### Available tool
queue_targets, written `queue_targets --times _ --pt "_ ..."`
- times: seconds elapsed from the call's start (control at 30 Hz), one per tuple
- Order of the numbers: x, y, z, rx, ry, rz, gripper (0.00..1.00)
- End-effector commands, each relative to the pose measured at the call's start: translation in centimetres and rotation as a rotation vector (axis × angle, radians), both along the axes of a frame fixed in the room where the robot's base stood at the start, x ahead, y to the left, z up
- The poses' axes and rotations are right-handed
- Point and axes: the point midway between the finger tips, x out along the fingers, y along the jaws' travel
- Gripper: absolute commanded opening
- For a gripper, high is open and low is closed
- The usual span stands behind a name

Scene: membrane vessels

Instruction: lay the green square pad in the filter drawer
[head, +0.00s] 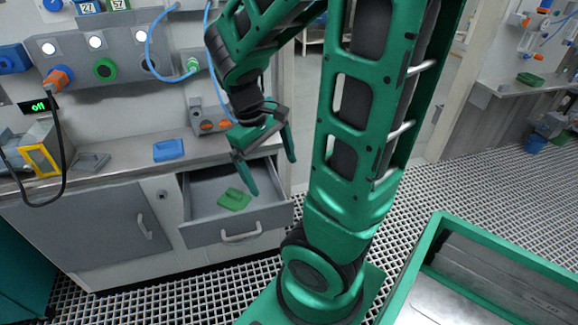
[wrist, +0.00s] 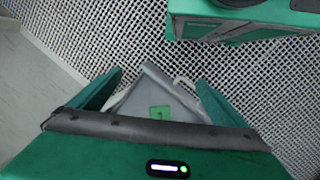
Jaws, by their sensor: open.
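The green square pad (head: 235,199) lies flat inside the open filter drawer (head: 241,230), on its floor. In the wrist view the pad (wrist: 160,112) shows between my two fingers, inside the grey drawer (wrist: 150,76). My gripper (head: 270,178) is open and empty. It is above the drawer, higher than the pad and apart from it, with its fingers pointing down. The wrist view also shows my open fingers (wrist: 155,92) on either side of the drawer.
A blue pad (head: 168,150) lies on the counter (head: 125,162) left of the drawer. A closed grey cabinet door (head: 90,225) is below. A green-rimmed bin (head: 500,255) stands at the lower right. Another green pad (head: 530,79) lies on the far right shelf.

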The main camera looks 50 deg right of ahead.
Motion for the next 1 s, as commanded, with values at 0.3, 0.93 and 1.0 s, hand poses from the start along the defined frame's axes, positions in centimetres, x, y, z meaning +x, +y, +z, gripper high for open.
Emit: queue_targets --times 0.3,0.93,1.0 --pt "-5.8 0.4 4.4 0.089 -0.168 -0.372 0.96" --pt "-7.5 1.2 5.4 0.110 -0.210 -0.478 0.96" --pt "-7.5 1.2 5.4 0.110 -0.210 -0.478 0.96"
